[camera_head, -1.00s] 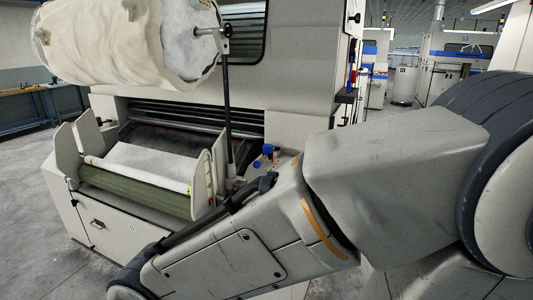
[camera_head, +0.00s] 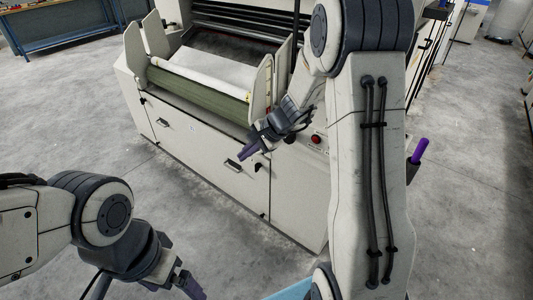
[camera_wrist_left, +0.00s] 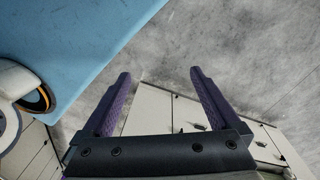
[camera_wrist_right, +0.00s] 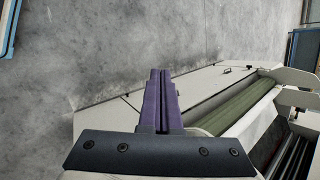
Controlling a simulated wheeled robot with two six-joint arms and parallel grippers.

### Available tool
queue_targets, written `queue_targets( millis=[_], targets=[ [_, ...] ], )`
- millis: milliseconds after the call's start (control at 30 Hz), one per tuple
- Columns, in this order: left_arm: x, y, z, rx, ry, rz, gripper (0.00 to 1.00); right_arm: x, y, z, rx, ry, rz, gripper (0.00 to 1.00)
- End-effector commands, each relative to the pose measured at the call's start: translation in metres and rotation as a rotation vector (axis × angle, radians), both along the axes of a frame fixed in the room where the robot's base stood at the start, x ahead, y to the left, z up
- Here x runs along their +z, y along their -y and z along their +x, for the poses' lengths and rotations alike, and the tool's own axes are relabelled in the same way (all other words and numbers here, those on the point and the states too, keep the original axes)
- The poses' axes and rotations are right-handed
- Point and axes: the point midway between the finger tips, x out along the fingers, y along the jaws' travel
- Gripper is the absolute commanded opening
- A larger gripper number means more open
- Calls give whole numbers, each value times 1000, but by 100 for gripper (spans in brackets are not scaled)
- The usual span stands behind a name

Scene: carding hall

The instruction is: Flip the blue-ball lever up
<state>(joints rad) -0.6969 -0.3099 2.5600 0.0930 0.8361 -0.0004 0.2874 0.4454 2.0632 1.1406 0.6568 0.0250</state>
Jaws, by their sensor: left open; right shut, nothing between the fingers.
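The blue-ball lever does not show in any view now; my right arm covers part of the machine's right end in the head view. The carding machine (camera_head: 205,148) stands ahead, with a green roller (camera_head: 197,94) at its front. My right gripper (camera_head: 246,152) is shut and empty, in front of the machine's front panel near a dark handle. Its purple fingers lie together in the right wrist view (camera_wrist_right: 160,88). My left gripper (camera_head: 190,286) is low at the bottom left of the head view, away from the machine. Its fingers are apart and empty in the left wrist view (camera_wrist_left: 161,95).
A red button (camera_head: 316,139) sits on the machine's front right, beside my right arm. A purple handle-like thing (camera_head: 418,150) shows right of that arm. A blue workbench (camera_head: 70,28) stands far left. The grey floor (camera_head: 75,110) left of the machine is clear.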

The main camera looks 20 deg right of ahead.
Motion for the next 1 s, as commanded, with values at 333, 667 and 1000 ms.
queue_targets(
  millis=[333, 667, 1000],
  targets=[
    [-20, 0, 0, 0, 0, 0, 96, 15, 103, 134, -598, 205, 524, 0],
    [-20, 0, 0, 0, 0, 0, 96, 23, 123, 147, -670, 249, 591, 0],
    [-20, 0, 0, 0, 0, 0, 50, 23, 125, 146, -671, 248, 589, 0]
  ],
)
